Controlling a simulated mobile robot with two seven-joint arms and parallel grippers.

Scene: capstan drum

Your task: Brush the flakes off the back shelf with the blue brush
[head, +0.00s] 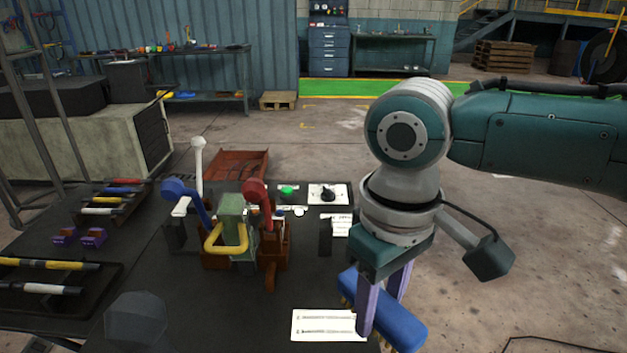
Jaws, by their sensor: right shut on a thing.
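My right gripper (382,312) is at the table's right front edge, its two purple fingers pointing down. A rust-red shelf or tray (240,163) is at the back of the dark table, far left of the brush. Dark marks show on it, but I cannot make out separate flakes.
Mid-table stands a green device (232,225) with a yellow handle and blue and red knobbed levers. A white panel (322,193) with a black knob is behind it. A white card (328,325) lies by the brush. Racks of coloured bars (108,198) fill the left.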

